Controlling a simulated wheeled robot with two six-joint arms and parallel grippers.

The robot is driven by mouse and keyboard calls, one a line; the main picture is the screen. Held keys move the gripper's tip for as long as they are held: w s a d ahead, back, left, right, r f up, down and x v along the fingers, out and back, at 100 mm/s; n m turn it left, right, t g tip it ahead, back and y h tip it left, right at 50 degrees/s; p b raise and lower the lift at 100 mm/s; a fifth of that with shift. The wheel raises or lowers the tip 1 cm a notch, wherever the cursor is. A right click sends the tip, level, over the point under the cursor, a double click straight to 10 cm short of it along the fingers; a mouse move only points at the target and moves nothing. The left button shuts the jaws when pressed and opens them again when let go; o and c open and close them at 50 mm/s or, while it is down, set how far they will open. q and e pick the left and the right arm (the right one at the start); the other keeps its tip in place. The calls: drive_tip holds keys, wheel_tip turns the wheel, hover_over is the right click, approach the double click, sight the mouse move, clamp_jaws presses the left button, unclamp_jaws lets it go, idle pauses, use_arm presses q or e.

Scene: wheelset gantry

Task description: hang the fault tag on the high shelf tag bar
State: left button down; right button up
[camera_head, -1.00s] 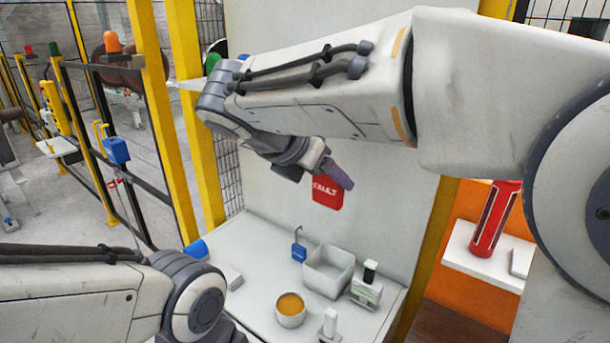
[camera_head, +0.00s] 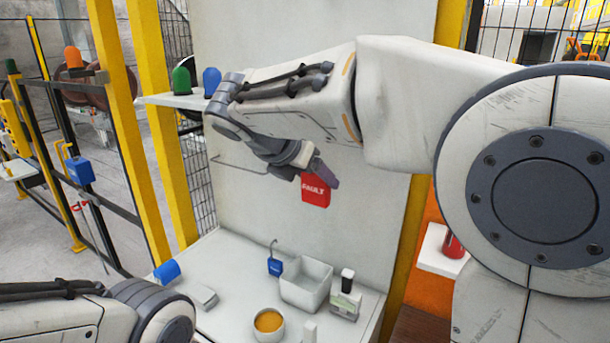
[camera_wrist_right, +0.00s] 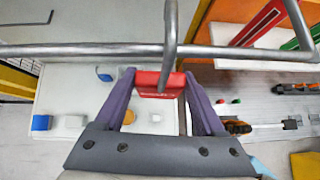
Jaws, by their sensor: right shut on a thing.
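The red fault tag (camera_head: 316,193) hangs in my right gripper (camera_head: 318,176), in front of the pale panel. In the right wrist view the purple fingers (camera_wrist_right: 160,97) are shut on the tag (camera_wrist_right: 158,82), and a grey hook (camera_wrist_right: 170,35) rises from it. A thick grey bar (camera_wrist_right: 90,50) crosses that view close to the hook; I cannot tell whether the hook is over it. In the head view a thin rod (camera_head: 238,166) shows below the high shelf (camera_head: 170,101), left of my gripper, its right part hidden. My left gripper is out of view.
Green and blue domed objects (camera_head: 181,80) (camera_head: 211,81) stand on the high shelf. Yellow posts (camera_head: 172,110) and mesh stand left.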

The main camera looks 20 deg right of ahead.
drive_tip(key=shift+f, duration=0.25)
drive_tip(key=o, duration=1.3)
drive_tip(key=shift+o, duration=0.2)
drive_tip(key=b+v, duration=0.2)
drive_tip(key=v, duration=0.8)
drive_tip(key=s+a+f+m+g+y+b, duration=0.2)
drive_tip(key=s+f+m, duration=0.4)
drive_tip(key=f, duration=0.6)
drive_tip(key=s+a+f+m+g+y+b, duration=0.1)
drive_tip(key=s+f+m+g+y+b, duration=0.1)
drive_tip(key=s+f+m, duration=0.4)
drive_tip(key=s+a+f+m+g+y+b, duration=0.2)
drive_tip(key=s+f+m+y, duration=0.2)
drive_tip(key=s+f, duration=0.6)
wheel_tip(320, 180, down, 8)
drive_tip(key=m, duration=0.2)
drive_tip(key=shift+s+a+r+m, duration=0.2)
drive_tip(key=shift+s+a+m, duration=0.1)
drive_tip(key=shift+m, duration=0.1)
